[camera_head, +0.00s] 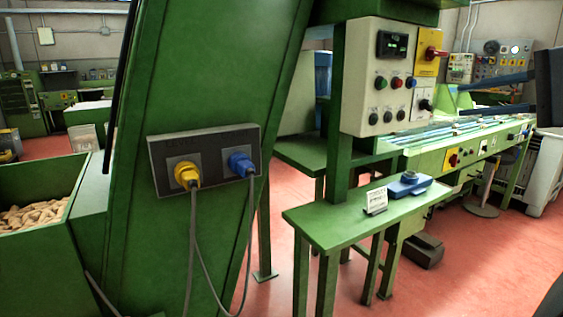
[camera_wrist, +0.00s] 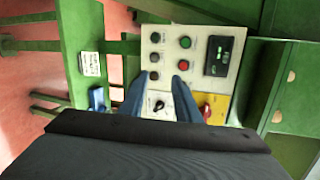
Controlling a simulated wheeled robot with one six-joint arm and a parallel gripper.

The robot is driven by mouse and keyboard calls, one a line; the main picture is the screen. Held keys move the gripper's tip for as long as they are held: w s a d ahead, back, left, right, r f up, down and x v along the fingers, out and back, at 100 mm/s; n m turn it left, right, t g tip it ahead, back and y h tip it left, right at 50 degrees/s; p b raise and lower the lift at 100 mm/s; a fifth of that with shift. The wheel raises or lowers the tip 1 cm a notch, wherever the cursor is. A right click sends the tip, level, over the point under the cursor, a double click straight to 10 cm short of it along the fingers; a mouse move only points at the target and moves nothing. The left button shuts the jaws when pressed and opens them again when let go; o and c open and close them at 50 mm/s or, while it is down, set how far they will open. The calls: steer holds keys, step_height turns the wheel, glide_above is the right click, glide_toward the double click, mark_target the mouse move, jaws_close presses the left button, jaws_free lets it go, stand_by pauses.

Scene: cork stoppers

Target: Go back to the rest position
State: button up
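My gripper (camera_head: 462,101) is at the right of the head view, with two blue fingers reaching left from a dark body. The fingers are apart with nothing held between them. In the wrist view my gripper (camera_wrist: 161,82) is open in front of a cream control panel (camera_wrist: 172,58), which looks turned sideways there. The control panel (camera_head: 360,95) stands left of the gripper in the head view. It carries a dark display (camera_head: 393,45), several buttons, a black rotary switch (camera_head: 425,105) and a red handle (camera_head: 433,52) on a yellow plate.
A green bench (camera_head: 335,222) with a small sign (camera_head: 376,201) and a blue device (camera_head: 408,185) is below the panel. A green machine with a yellow plug (camera_head: 186,175) and a blue plug (camera_head: 241,165) fills the left. Corks (camera_head: 32,216) lie in a green bin. Red floor is open at lower right.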

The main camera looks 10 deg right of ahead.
steer(key=s+a+f+n+g+p, duration=0.1)
steer(key=a+f+n+g+p, duration=0.2)
steer(key=a+f+g, duration=0.9)
steer(key=s+a+f+n+h+p, duration=0.5)
steer(key=s+a+f+n, duration=0.5)
steer(key=a+f, duration=0.5)
steer(key=s+f+h, duration=0.1)
steer(key=s+h, duration=0.1)
steer(key=shift+f+g+h+p, duration=0.35)
steer(key=shift+f+g+h, duration=0.05)
steer(key=shift+s, duration=0.1)
